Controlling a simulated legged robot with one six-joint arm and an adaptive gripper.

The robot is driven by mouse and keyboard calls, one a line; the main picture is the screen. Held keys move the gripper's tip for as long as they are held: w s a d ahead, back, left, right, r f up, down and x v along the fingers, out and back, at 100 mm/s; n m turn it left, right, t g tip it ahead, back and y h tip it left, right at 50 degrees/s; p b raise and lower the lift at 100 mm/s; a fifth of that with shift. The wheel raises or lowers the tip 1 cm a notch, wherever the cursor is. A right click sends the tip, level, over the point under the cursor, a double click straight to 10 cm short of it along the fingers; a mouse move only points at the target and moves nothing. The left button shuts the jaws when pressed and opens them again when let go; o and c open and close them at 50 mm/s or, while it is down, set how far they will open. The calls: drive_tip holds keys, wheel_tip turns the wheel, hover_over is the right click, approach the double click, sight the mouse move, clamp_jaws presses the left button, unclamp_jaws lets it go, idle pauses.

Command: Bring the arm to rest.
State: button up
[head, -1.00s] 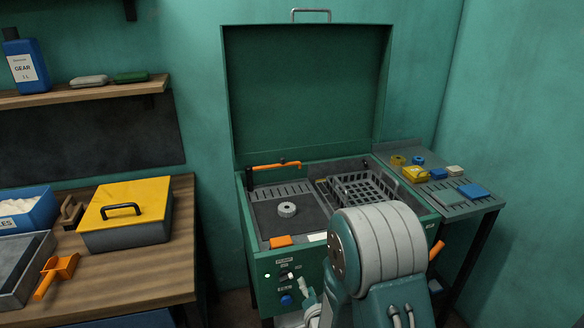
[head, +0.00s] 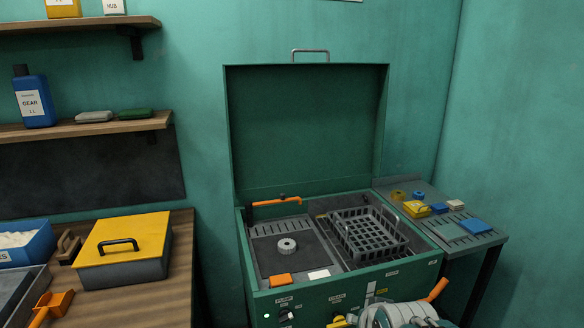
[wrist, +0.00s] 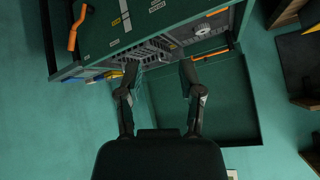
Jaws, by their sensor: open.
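My gripper (wrist: 158,82) shows in the wrist view, its two fingers spread apart with nothing between them. Beyond the fingers are the green washer cabinet and its raised lid (wrist: 215,110), seen turned over. In the head view only part of my arm shows, low at the bottom edge in front of the cabinet (head: 340,300); my gripper is not seen there. The cabinet's lid (head: 305,130) stands open. Inside the cabinet are a dark wire basket (head: 368,235) on the right and a grey ring-shaped part (head: 286,245) on the left.
A side shelf (head: 468,235) right of the cabinet holds small yellow and blue parts. A wooden bench (head: 150,290) on the left carries a yellow-lidded box (head: 125,245), a blue bin (head: 28,243) and an orange scoop (head: 52,305). An orange handle (head: 437,290) sticks out at the cabinet's front right.

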drive_tip(key=s+d+r+n+g, duration=0.2)
drive_tip(key=s+r, duration=0.2)
drive_tip(key=s, duration=0.9)
drive_tip(key=shift+s+d+g+h, duration=0.15)
drive_tip(key=shift+s+g+h, duration=0.15)
drive_tip(key=shift+g, duration=0.1)
drive_tip(key=shift+w, duration=0.1)
idle(0.8)
